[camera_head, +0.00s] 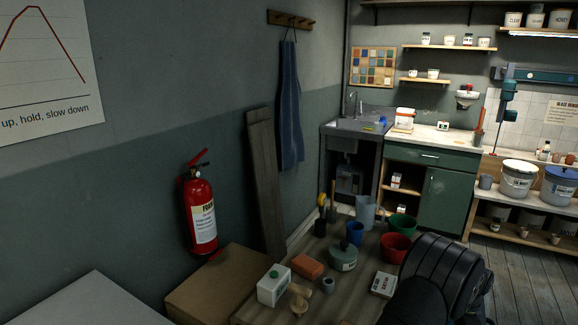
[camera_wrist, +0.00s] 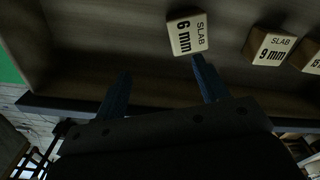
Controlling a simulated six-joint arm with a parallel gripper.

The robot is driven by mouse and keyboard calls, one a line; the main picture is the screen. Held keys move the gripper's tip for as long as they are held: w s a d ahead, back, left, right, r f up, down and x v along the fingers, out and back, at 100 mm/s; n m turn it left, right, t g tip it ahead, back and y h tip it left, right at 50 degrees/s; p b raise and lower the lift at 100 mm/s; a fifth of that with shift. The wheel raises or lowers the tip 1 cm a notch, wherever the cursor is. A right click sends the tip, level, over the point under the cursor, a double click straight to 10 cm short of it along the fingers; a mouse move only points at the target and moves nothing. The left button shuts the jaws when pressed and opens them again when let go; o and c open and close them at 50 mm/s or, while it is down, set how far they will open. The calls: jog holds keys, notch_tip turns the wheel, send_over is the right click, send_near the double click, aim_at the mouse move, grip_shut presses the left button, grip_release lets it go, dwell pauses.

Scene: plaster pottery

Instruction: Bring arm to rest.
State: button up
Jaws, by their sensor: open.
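My gripper (camera_wrist: 160,82) shows in the wrist view with its two dark blue fingers wide apart and nothing between them. A pale block marked "SLAB 6 mm" (camera_wrist: 187,35) is just beyond the right fingertip; whether they touch I cannot tell. A block marked "SLAB 9 mm" (camera_wrist: 270,46) stands farther right, with part of another at the edge. The blocks are on a brown wooden surface with a dark edge. In the camera_head view a black part of my arm fills the lower right, and the fingers cannot be made out there.
A cardboard box (camera_head: 215,282) is at left. Floor (camera_head: 510,285) shows at right.

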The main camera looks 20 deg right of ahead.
jog(key=s+r, duration=0.5)
jog(key=s, duration=0.3)
notch_tip(320, 180, up, 15)
jog(key=w, duration=0.1)
jog(key=w+a+n, duration=0.1)
jog(key=w+a, duration=0.6)
jog(key=w, duration=0.3)
jog(key=w+a+n, duration=0.1)
jog(key=w+a, duration=0.6)
jog(key=w, duration=0.3)
jog(key=shift+a+r+n, duration=0.15)
jog(key=shift+n, duration=0.15)
